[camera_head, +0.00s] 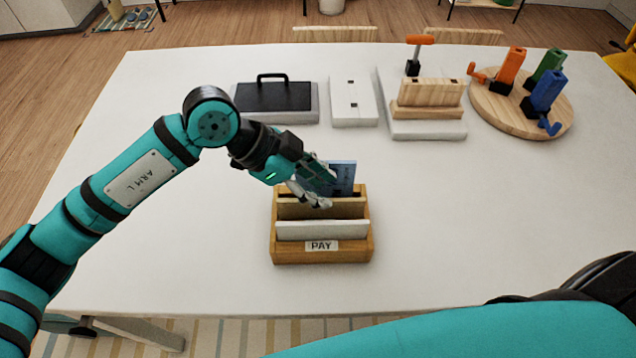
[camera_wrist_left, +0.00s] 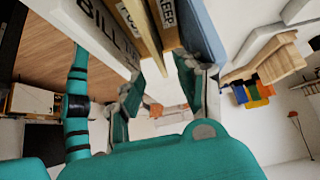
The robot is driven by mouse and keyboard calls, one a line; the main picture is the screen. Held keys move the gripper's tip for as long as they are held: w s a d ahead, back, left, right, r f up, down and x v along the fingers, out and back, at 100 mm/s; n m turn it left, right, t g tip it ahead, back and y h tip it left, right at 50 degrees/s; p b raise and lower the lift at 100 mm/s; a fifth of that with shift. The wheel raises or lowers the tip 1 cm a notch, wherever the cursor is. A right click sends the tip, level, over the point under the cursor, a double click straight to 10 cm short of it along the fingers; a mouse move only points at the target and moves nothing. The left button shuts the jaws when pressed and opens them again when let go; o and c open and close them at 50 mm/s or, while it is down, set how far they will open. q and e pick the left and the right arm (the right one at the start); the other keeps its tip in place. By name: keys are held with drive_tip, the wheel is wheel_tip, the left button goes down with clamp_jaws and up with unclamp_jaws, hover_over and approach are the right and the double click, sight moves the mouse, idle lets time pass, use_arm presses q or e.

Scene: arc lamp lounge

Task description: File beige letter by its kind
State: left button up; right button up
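A wooden letter sorter (camera_head: 283,250) with a PAY label (camera_head: 321,245) on its front stands near the middle of the table. A pale beige to off-white letter (camera_head: 322,230) stands upright in its front slot. In the left wrist view this letter (camera_wrist_left: 98,28) reads BILL. A blue letter (camera_head: 342,178) stands in the rear of the sorter, partly behind my gripper. My left gripper (camera_head: 318,193) is over the rear part of the sorter, its fingers apart. In the left wrist view its fingers (camera_wrist_left: 165,95) have nothing visible between them. My right gripper is out of view.
Behind the sorter are a black-handled case (camera_head: 275,97), a white block (camera_head: 352,101), a wooden block with an orange-handled part (camera_head: 428,93), and a round board (camera_head: 497,105) with coloured clamps. The table (camera_head: 180,250) is clear on both sides of the sorter.

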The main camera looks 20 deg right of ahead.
use_arm(q)
drive_tip(key=v, duration=1.2)
drive_tip(key=shift+a, duration=0.1)
